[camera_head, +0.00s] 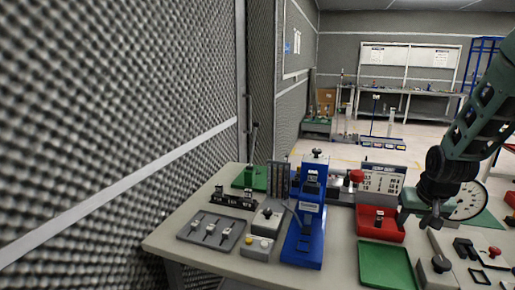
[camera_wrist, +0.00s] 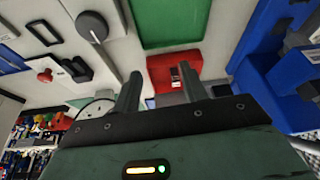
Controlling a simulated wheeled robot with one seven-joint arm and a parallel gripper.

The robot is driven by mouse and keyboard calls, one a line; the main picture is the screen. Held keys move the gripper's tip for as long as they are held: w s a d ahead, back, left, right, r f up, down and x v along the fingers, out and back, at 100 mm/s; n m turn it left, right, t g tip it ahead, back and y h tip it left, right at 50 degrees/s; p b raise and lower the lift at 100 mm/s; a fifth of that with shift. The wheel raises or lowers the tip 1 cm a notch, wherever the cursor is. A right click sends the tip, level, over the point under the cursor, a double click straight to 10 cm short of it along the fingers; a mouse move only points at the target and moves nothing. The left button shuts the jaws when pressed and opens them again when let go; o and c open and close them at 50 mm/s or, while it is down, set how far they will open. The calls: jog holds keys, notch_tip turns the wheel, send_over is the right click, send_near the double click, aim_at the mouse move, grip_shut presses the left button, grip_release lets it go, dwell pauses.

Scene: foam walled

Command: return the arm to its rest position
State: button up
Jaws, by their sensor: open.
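My arm comes in from the right in the head view, dark green, with my gripper (camera_head: 432,219) hanging over the right part of the table. In the wrist view my gripper (camera_wrist: 158,90) shows two dark fingers spread apart with nothing between them. A red block-like bin (camera_head: 378,224) stands left of my gripper in the head view. In the wrist view this red bin (camera_wrist: 190,70) lies beyond the fingertips. I cannot tell whether the gripper touches anything.
The table (camera_head: 190,252) carries a blue fixture (camera_head: 304,240), a green tray (camera_head: 386,265), a grey tray (camera_head: 211,231) and a white round dial (camera_head: 468,202) behind my gripper. A foam wall (camera_head: 110,110) rises along the left. Open floor (camera_head: 345,155) lies behind the table.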

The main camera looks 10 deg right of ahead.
jog(key=s+a+r+n+y, duration=0.1)
jog(key=a+n, duration=0.1)
jog(key=a, duration=0.6)
jog(key=s+a+r+n+g+y, duration=0.1)
jog(key=a+n, duration=0.1)
jog(key=a, duration=0.6)
jog(key=s+a+r+n+y, duration=0.1)
jog(key=s+a+n, duration=0.1)
jog(key=a, duration=0.7)
jog(key=s+a+r+n+g, duration=0.2)
jog(key=s+a+n, duration=0.5)
jog(key=s+a, duration=0.6)
jog(key=s, duration=0.4)
jog(key=shift+r+g+h, duration=0.25)
jog(key=shift+g+h, duration=0.05)
jog(key=shift+g, duration=0.1)
jog(key=shift+c, duration=0.6)
jog(key=shift+d, duration=0.15)
